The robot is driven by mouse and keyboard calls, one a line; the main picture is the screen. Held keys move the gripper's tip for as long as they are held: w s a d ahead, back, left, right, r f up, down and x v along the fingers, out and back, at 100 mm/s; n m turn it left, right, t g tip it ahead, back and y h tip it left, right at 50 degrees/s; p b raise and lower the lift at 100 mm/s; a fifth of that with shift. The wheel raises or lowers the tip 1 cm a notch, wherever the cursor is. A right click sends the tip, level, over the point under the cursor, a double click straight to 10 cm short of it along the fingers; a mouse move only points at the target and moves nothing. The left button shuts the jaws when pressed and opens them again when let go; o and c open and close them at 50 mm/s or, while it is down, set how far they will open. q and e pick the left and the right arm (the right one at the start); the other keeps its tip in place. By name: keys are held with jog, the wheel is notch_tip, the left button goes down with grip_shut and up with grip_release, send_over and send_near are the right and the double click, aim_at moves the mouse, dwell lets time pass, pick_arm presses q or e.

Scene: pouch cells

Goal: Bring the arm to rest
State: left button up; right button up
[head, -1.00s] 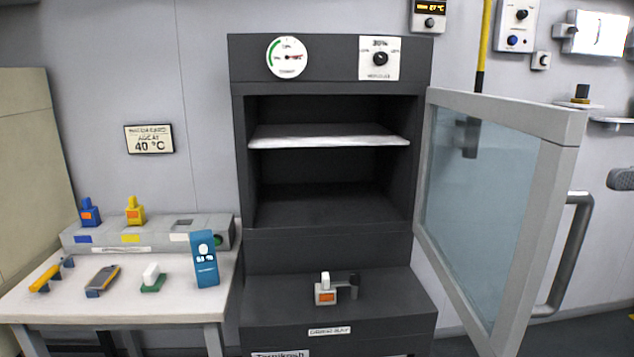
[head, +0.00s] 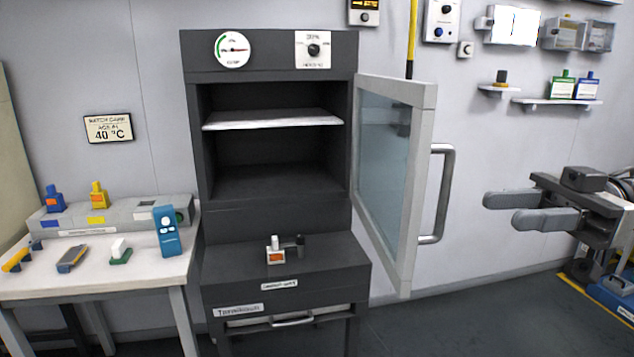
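My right gripper (head: 514,209) is at the right of the head view, in front of the wall and to the right of the open oven door. Its two grey fingers point left with a gap between them and nothing in it. The dark oven (head: 190,130) stands in the middle with its glass door (head: 424,185) swung open to the right. A small white-and-orange pouch cell holder (head: 275,252) sits on the ledge below the oven chamber. My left gripper does not show.
A white table (head: 150,268) at left bears a grey station (head: 140,218) with blue and yellow pieces and a blue device (head: 167,231). The door handle (head: 447,195) sticks out near my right gripper. Wall shelves (head: 556,102) hold green and blue boxes.

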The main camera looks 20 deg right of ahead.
jog(key=w+a+f+m+t+h, duration=0.1)
jog(key=w+a+f+m+t, duration=0.15)
jog(key=a+f, duration=0.45)
jog(key=w+a+f+m+t+h, duration=0.2)
jog(key=a+f+t, duration=0.15)
jog(key=f, duration=0.75)
jog(key=w+a+f+m+t+h, duration=0.1)
jog(key=w+a+f+m+t, duration=0.15)
jog(key=a+f, duration=0.5)
jog(key=s+a+f+m+g+h, duration=0.1)
jog(key=s+f+m+h, duration=0.2)
jog(key=f, duration=0.7)
jog(key=s+a+f+m+g+h, duration=0.1)
jog(key=s+f+m+h, duration=0.1)
jog(key=s+f+h, duration=0.4)
notch_tip(320, 180, down, 4)
jog(key=shift+s+r+m+h, duration=0.1)
jog(key=shift+s+m+h, duration=0.25)
jog(key=shift+h, duration=0.65)
